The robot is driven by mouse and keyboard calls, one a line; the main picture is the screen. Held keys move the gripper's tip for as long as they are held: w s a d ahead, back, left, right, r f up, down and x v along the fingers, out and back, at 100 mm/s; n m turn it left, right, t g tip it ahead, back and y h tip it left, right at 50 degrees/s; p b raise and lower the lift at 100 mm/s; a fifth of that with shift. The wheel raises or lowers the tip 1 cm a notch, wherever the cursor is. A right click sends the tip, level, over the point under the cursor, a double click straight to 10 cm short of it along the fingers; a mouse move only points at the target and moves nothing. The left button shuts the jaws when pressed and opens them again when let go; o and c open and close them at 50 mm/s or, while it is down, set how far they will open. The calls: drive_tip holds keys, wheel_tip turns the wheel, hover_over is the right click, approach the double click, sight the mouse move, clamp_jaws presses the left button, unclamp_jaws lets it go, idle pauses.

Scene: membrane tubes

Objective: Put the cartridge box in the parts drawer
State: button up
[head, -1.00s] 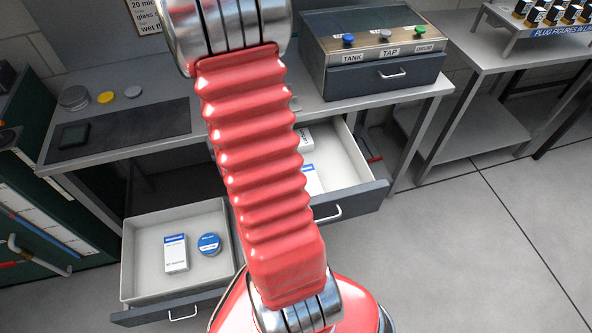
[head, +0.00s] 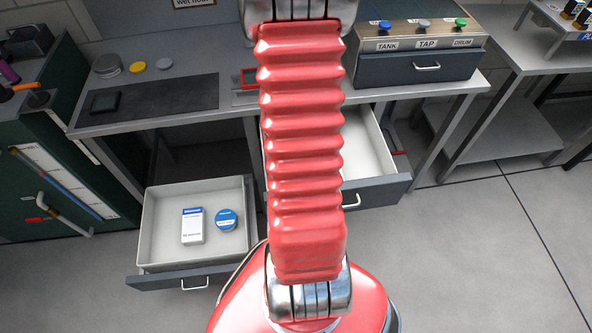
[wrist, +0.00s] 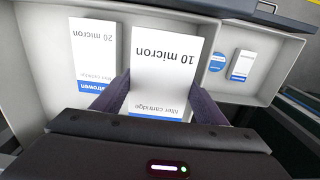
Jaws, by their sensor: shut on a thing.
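My gripper (wrist: 160,88) is shut on a large white box (wrist: 163,55) marked "10 micron" and "filter cartridge", with one dark finger at each side. The box looks raised: it appears larger than the "20 micron" box (wrist: 95,55) lying in the drawer below and overlaps that drawer's right wall. The left open drawer (head: 150,245) holds a small white and blue box (head: 192,226) and a round blue tin (head: 227,219). These also show in the wrist view, in the drawer (wrist: 285,70) at right. My arm hides the gripper and much of the right open drawer (head: 375,190) in the head view.
A grey bench (head: 190,62) with a dark mat (head: 150,103) stands above the drawers. A control box (head: 420,62) with coloured knobs is on its right. A green cabinet (head: 30,180) stands at left. The floor at right is clear.

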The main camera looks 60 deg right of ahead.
drive_tip(key=shift+f, duration=2)
drive_tip(key=shift+f, duration=0.1)
drive_tip(key=shift+f, duration=2)
drive_tip(key=o, duration=1)
drive_tip(key=shift+c, duration=0.2)
drive_tip(key=shift+r, duration=0.1)
drive_tip(key=shift+r, duration=5.95)
